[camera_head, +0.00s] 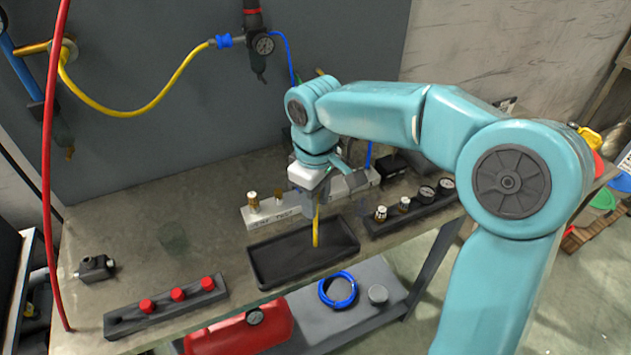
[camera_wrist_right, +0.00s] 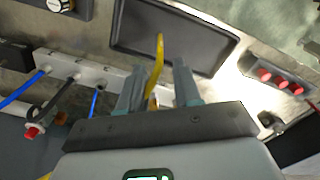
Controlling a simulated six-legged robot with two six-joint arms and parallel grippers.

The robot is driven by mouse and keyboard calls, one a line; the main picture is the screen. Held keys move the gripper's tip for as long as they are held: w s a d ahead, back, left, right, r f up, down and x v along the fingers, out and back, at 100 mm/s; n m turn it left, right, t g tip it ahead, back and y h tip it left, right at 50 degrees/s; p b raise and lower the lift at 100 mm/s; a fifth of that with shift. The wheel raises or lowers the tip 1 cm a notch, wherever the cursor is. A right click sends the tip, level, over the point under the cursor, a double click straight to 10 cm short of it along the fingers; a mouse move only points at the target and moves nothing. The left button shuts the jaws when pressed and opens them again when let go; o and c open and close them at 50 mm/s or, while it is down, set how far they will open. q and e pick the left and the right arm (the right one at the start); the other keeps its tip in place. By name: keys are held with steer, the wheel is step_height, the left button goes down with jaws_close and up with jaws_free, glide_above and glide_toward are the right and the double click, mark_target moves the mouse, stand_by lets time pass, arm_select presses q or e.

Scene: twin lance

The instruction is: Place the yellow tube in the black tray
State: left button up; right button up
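The yellow tube (camera_head: 316,232) is thin and slightly curved. It hangs steeply below my right gripper, over the black tray (camera_head: 262,262). In the right wrist view the tube (camera_wrist_right: 159,50) runs between the fingers, close to the left-hand one, with its far end against the tray floor in the picture. I cannot tell whether its tip touches the floor. My right gripper (camera_wrist_right: 160,75) looks open, with a gap between the tube and the right-hand finger. It also shows over the tray in the head view (camera_head: 313,205). My left gripper is in neither view.
A pale block with brass fittings (camera_head: 262,217) stands behind the tray. A red canister (camera_head: 235,335) and blue coil (camera_head: 338,290) sit on a lower shelf.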

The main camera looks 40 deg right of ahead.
step_height(320, 180, up, 6)
steer(key=shift+f, duration=0.2)
stand_by(0.6)
